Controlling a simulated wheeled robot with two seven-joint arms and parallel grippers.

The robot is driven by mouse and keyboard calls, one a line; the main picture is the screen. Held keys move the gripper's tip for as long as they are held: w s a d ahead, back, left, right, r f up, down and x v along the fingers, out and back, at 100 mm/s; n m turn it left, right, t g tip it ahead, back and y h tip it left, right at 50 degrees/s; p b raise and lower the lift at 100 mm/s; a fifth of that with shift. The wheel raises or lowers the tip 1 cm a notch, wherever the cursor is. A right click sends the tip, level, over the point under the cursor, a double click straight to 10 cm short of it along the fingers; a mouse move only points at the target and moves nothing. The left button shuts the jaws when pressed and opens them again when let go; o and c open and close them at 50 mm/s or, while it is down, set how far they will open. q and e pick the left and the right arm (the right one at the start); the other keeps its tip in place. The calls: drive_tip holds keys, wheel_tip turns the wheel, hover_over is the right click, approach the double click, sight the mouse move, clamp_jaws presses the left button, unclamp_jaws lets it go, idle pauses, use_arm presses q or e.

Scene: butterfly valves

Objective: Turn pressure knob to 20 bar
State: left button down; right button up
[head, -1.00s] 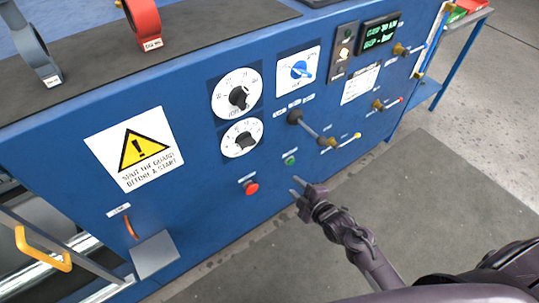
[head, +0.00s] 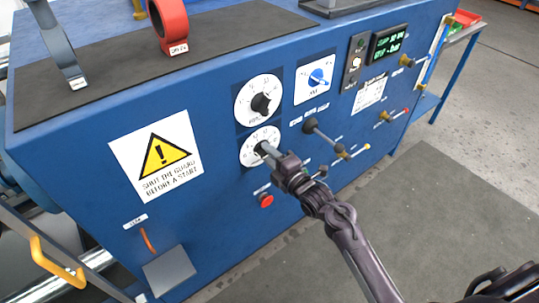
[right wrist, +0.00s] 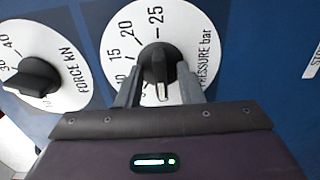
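The pressure knob (right wrist: 158,64) is black on a white dial marked "PRESSURE bar", seen in the right wrist view. Its white line points down toward my gripper, away from the 15, 20 and 25 marks. My right gripper (right wrist: 160,88) is open, with one finger on each side of the knob's near part; I cannot tell whether they touch it. In the head view the pressure dial (head: 246,150) is the lower of two, and my right gripper (head: 264,151) partly covers its knob. My left gripper is not in view.
The force dial's knob (head: 262,103) sits just above and shows at left in the wrist view (right wrist: 34,78). A blue selector (head: 317,77), a black-knobbed lever (head: 311,125) and a red button (head: 265,200) are nearby. A green display (head: 389,42) is too small to read surely.

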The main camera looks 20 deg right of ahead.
clamp_jaws()
